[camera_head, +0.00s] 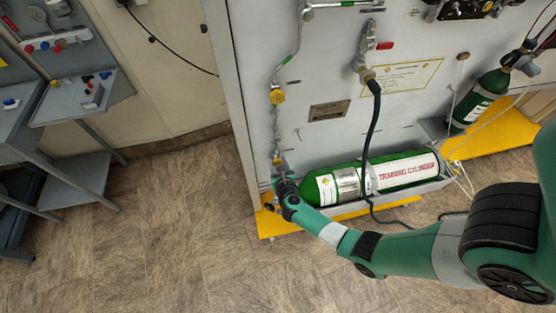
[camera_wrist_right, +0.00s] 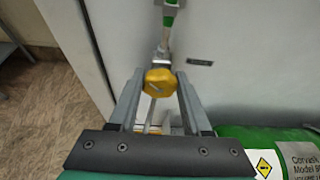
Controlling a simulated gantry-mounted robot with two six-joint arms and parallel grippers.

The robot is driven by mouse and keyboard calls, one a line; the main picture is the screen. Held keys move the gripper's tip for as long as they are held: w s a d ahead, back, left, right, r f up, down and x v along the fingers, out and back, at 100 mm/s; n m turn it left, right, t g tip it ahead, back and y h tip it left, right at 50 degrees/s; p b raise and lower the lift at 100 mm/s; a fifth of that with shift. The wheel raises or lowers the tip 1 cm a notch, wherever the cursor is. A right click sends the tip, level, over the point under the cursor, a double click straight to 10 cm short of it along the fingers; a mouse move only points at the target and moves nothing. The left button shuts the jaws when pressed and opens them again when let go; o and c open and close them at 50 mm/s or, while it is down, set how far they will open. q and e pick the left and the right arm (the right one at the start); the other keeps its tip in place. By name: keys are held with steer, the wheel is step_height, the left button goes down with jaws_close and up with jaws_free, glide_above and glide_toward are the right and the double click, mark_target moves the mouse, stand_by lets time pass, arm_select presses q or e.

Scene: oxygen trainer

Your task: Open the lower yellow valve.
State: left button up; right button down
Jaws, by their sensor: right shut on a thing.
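The lower yellow valve (camera_head: 278,161) sits low on the left side of the grey panel, at the foot of a thin vertical pipe. My right gripper (camera_head: 280,168) is at this valve. In the right wrist view, a yellow valve knob (camera_wrist_right: 160,82) sits between the fingertips of the right gripper (camera_wrist_right: 158,86), which is shut on it. The gripper partly hides the valve in the head view. The upper yellow valve (camera_head: 277,97) is higher on the same pipe. My left gripper is not in view.
A green training cylinder (camera_head: 325,189) lies in a tray just right of my right gripper, with a black hose (camera_head: 371,130) hanging in front. A yellow base (camera_head: 274,226) juts out below. A grey bench (camera_head: 85,97) stands left, with open floor (camera_head: 170,215) between.

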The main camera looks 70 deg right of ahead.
steer(key=shift+n+g+h, duration=0.3)
steer(key=shift+n, duration=0.4)
steer(key=shift+c, duration=1.8)
jaws_free()
steer(key=shift+a, duration=0.15)
steer(key=p+v, duration=0.4)
steer(key=v, duration=0.7)
steer(key=shift+s+p, duration=0.2)
steer(key=shift+p, duration=0.15)
steer(key=shift+a+r, duration=0.1)
steer(key=shift+a, duration=0.05)
